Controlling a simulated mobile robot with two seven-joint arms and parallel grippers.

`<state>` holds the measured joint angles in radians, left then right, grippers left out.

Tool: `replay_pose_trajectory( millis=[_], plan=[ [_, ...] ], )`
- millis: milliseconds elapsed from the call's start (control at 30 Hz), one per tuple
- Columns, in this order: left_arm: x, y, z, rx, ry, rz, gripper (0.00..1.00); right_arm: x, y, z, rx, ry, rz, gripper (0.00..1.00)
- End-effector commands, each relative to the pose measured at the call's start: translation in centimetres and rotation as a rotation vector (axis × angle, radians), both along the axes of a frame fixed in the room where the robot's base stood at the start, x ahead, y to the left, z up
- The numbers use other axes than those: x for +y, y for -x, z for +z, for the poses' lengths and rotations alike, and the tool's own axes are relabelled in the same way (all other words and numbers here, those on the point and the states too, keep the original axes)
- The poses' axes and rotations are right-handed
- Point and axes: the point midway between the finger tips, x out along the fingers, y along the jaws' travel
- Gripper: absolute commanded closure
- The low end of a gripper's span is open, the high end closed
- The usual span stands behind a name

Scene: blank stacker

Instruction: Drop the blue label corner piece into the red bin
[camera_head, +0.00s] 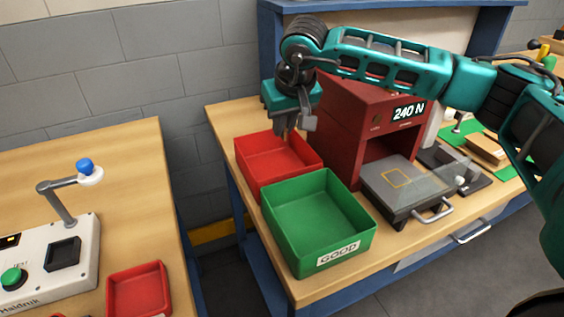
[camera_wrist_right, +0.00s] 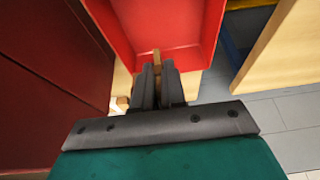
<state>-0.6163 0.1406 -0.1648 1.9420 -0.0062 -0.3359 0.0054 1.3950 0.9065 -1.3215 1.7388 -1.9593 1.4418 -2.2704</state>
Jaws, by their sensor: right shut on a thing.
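My right gripper (camera_head: 287,132) points down over the red bin (camera_head: 258,172), near its back right side. In the right wrist view its two dark fingers (camera_wrist_right: 158,82) are nearly together, shut on a small brown piece (camera_wrist_right: 156,57) whose end shows between the tips. No blue label shows on the piece, so I cannot tell its marking. The red bin (camera_wrist_right: 128,35) lies beyond the fingertips in that view. The bin's inside looks empty where it shows. My left gripper is out of view.
A green bin (camera_head: 318,214) labelled GOOD stands in front of the red bin. A dark red machine (camera_head: 365,115) marked 240 N stands close on the right. A smaller red tray (camera_head: 138,290) and a white tester (camera_head: 45,262) sit on the left bench, across a gap.

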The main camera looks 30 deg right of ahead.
Motion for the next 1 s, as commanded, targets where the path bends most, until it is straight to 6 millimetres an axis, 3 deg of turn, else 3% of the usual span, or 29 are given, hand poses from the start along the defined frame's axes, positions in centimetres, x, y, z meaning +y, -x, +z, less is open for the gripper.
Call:
replay_pose_trajectory(
  millis=[500, 867, 900, 1000],
  plan=[
    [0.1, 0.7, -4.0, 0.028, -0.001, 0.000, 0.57, 0.0, 0.1, -5.3, 0.001, 0.001, 0.000, 1.00],
    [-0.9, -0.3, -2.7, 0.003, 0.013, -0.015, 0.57, 0.0, 0.1, -5.9, 0.001, 0.001, 0.000, 1.00],
    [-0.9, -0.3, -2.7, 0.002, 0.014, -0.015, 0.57, 0.0, 0.1, -5.9, 0.001, 0.001, 0.000, 0.88],
    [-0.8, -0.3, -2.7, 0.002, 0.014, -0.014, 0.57, 0.0, 0.1, -5.9, 0.001, 0.001, 0.000, 0.79]
  ],
)
